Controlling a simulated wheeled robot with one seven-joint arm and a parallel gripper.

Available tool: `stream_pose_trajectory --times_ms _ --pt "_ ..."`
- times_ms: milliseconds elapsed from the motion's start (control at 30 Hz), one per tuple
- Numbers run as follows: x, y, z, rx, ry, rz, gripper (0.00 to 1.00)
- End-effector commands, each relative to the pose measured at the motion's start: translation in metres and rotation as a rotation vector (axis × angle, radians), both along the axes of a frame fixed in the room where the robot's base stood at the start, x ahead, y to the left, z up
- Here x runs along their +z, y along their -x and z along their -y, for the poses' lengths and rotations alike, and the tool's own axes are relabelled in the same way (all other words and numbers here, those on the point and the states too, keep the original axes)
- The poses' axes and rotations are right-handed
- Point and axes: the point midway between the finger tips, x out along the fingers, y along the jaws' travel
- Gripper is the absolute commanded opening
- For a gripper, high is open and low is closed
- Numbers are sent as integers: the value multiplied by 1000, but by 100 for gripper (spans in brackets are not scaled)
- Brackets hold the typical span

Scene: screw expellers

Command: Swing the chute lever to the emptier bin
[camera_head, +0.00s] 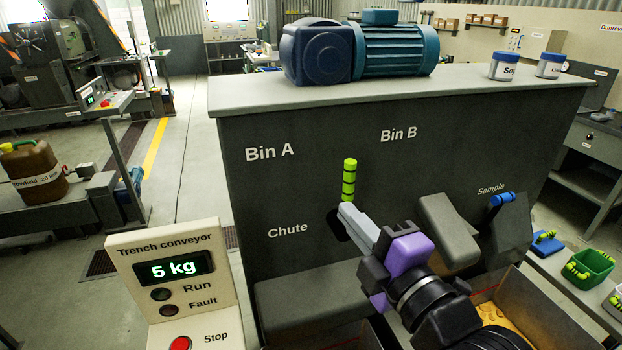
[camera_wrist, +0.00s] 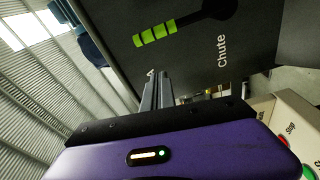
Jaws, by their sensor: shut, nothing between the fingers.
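The chute lever (camera_head: 349,181) has a bright green grip with dark bands and stands near upright on the dark panel, between the Bin A and Bin B labels. It also shows in the wrist view (camera_wrist: 155,33), with its dark pivot at the right. My gripper (camera_head: 345,212) is shut and empty, its fingertips close to the lower part of the lever; I cannot tell whether they touch it. In the wrist view the fingers (camera_wrist: 152,80) are together, beside the green grip. A bin at the lower right holds some orange-yellow material (camera_head: 497,317). The other bin's inside is hidden by my arm.
A Trench conveyor box (camera_head: 172,278) reading 5 kg stands at the left front. A blue sample handle (camera_head: 502,199) and a grey spout (camera_head: 447,230) stick out at the right. A blue motor (camera_head: 360,50) sits on top of the housing.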

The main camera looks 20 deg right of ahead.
Motion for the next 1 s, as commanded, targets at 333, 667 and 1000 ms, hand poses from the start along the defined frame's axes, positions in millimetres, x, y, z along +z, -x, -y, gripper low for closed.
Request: stream_pose_trajectory --times_ms 333,667,1000 --pt "-11 0 -2 7 143 -23 0" --pt "-10 -4 -3 7 141 -22 0" --pt "-7 -58 -11 7 139 -22 0"
